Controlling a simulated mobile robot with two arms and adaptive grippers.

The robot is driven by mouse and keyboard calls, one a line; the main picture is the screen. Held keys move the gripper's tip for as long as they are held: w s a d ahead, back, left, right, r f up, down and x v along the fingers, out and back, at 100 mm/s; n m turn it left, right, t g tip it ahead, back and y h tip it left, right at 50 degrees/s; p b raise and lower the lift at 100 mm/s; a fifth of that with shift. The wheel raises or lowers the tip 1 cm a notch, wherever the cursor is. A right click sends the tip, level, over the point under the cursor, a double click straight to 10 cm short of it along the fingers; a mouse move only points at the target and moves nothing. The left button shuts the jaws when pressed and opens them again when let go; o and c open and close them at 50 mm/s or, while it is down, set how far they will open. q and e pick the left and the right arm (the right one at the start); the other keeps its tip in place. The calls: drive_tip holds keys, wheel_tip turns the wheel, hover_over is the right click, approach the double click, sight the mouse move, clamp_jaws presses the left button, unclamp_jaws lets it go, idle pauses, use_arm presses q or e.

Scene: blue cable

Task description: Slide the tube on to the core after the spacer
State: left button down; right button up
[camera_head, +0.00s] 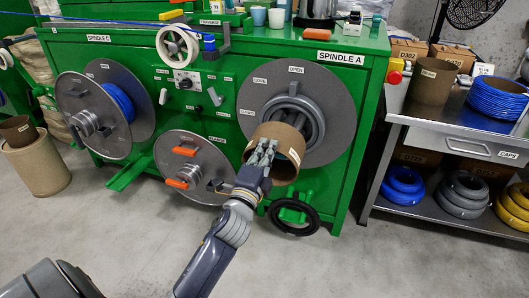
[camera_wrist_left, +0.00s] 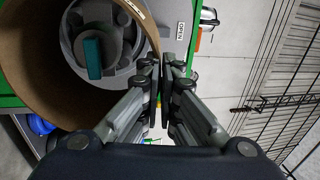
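The brown cardboard tube (camera_head: 289,143) is in my left gripper (camera_head: 262,153), in front of and slightly below the middle of spindle A. The fingers are shut on the tube's wall at its near rim. The grey core (camera_head: 292,105) sticks out of the round grey plate (camera_head: 255,97), with a thick grey ring around it, probably the spacer (camera_head: 318,112). In the left wrist view the tube (camera_wrist_left: 35,60) opens toward the core (camera_wrist_left: 118,45), whose teal handle (camera_wrist_left: 92,58) shows through it. Whether the tube touches the core cannot be told. My right gripper is out of view.
A black ring (camera_head: 313,222) stands low below the spindle. Spindle C (camera_head: 75,95) and another reel (camera_head: 195,150) are on the green machine at left. A metal table (camera_head: 430,115) at right holds another brown tube (camera_head: 433,82) and blue cable coils (camera_head: 497,98).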

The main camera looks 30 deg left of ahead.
sight(272, 137)
use_arm(q)
drive_tip(key=shift+w+a, duration=0.1)
drive_tip(key=shift+w, duration=0.2)
drive_tip(key=shift+x, duration=1.45)
drive_tip(key=shift+w+f, duration=0.15)
drive_tip(key=shift+w, duration=0.15)
drive_tip(key=shift+f+x, duration=0.1)
drive_tip(key=shift+x, duration=0.55)
drive_tip(key=shift+f+x, duration=0.15)
drive_tip(key=shift+x, duration=0.5)
drive_tip(key=shift+f+b+x, duration=0.1)
drive_tip(key=shift+b+x, duration=0.1)
drive_tip(key=shift+x, duration=0.45)
drive_tip(key=shift+f+b+x, duration=0.15)
drive_tip(key=shift+b+x, duration=0.05)
drive_tip(key=shift+x, duration=1.35)
drive_tip(key=shift+w+a+b, duration=0.25)
drive_tip(key=shift+w+b, duration=0.1)
drive_tip(key=shift+w, duration=0.2)
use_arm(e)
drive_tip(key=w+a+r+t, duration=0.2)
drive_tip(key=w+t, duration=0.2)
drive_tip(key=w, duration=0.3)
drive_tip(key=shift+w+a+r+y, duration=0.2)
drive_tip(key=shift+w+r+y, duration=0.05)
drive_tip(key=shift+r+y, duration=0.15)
